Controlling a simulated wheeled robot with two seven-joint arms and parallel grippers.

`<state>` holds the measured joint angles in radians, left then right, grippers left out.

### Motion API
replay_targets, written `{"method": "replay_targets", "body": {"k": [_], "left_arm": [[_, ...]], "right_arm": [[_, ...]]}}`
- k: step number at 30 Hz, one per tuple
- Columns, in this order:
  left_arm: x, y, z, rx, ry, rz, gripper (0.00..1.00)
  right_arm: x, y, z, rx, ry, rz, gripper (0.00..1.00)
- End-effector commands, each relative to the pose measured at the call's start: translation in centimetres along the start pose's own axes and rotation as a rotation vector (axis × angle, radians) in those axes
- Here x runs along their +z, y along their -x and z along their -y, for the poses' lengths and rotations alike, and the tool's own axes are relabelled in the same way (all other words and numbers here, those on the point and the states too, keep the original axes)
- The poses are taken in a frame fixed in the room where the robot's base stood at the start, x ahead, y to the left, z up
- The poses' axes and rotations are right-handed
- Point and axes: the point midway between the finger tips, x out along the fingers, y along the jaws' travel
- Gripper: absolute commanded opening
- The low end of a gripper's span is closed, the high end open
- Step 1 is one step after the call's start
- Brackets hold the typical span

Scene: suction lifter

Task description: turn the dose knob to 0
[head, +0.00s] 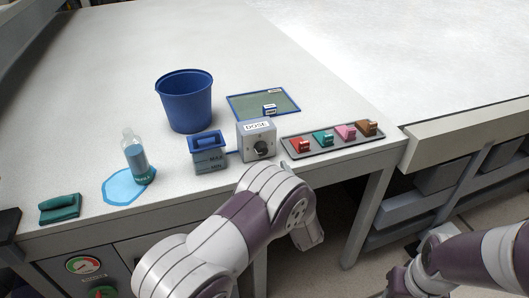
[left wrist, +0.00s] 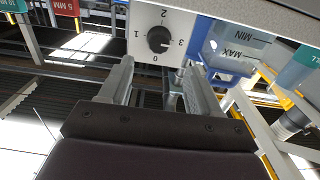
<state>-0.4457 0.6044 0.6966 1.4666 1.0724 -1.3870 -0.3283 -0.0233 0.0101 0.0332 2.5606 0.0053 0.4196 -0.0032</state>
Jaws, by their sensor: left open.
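The dose box (head: 256,141) is a grey box labelled DOSE at the table's front edge. Its round black dose knob (head: 261,149) faces front. In the left wrist view the knob (left wrist: 159,40) sits among the marks 0, 1, 2 and 3, with 0 at the bottom of the picture. Its small pale pointer mark appears to be on the side towards 3. My left gripper (left wrist: 158,65) is open and empty, its fingers apart and pointing at the knob, which shows beyond the fingertips, not gripped. In the head view my left arm hides this gripper. My right gripper does not show.
A blue MAX/MIN container (head: 208,158) stands just left of the box. A tray (head: 325,150) of coloured clips is to its right. A bottle (head: 137,160) and a green block (head: 60,208) are left.

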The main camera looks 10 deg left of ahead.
Motion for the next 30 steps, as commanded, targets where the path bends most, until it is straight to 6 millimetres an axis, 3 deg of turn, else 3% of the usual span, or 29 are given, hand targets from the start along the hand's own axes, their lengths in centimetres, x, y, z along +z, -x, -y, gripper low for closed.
{"method": "replay_targets", "body": {"k": [3, 9, 20, 26, 30], "left_arm": [[-0.2, -3.2, 0.1, -0.004, 0.001, 0.000, 0.63], [-0.1, -6.8, 0.0, -0.001, 0.002, 0.001, 0.63], [0.0, -7.9, 0.0, 0.003, 0.001, 0.002, 0.63], [0.0, -7.9, -0.1, 0.003, 0.001, 0.002, 0.07], [0.0, -7.9, -0.1, 0.003, 0.003, 0.001, 0.07]], "right_arm": [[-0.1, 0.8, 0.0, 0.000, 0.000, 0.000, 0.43], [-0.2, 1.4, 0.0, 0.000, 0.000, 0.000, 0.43], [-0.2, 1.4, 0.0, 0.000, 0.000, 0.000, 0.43], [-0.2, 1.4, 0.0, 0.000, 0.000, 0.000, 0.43], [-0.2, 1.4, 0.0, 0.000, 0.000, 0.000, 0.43]]}}
